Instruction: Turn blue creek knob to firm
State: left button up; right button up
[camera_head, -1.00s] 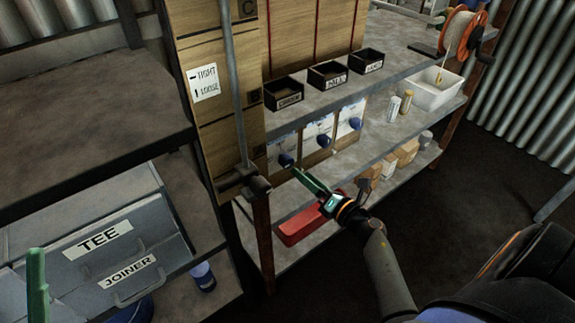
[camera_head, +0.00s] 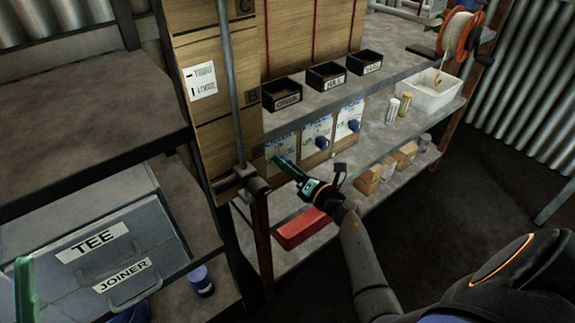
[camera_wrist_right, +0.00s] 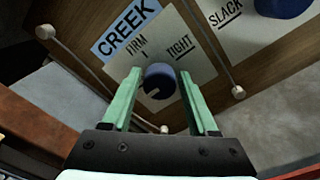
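The blue creek knob (camera_wrist_right: 160,76) sits on a white plate (camera_wrist_right: 130,48) marked CREEK, with FIRM and TIGHT printed above it in the right wrist view. A pale mark shows at the knob's lower edge; its exact setting is hard to tell. My right gripper (camera_wrist_right: 161,84) is open, its green fingers on either side of the knob with narrow gaps; contact is unclear. In the head view, my right gripper (camera_head: 281,164) reaches the leftmost knob panel and mostly hides that knob. One green finger of my left gripper (camera_head: 25,288) shows at the lower left.
Two more blue knobs (camera_head: 322,142) and (camera_head: 354,125) are to the right; one shows beside SLACK in the wrist view (camera_wrist_right: 283,5). A grey upright pole (camera_head: 234,90) stands left of the panels. A red box (camera_head: 302,229) lies on the lower shelf.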

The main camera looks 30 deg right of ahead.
grip_shut()
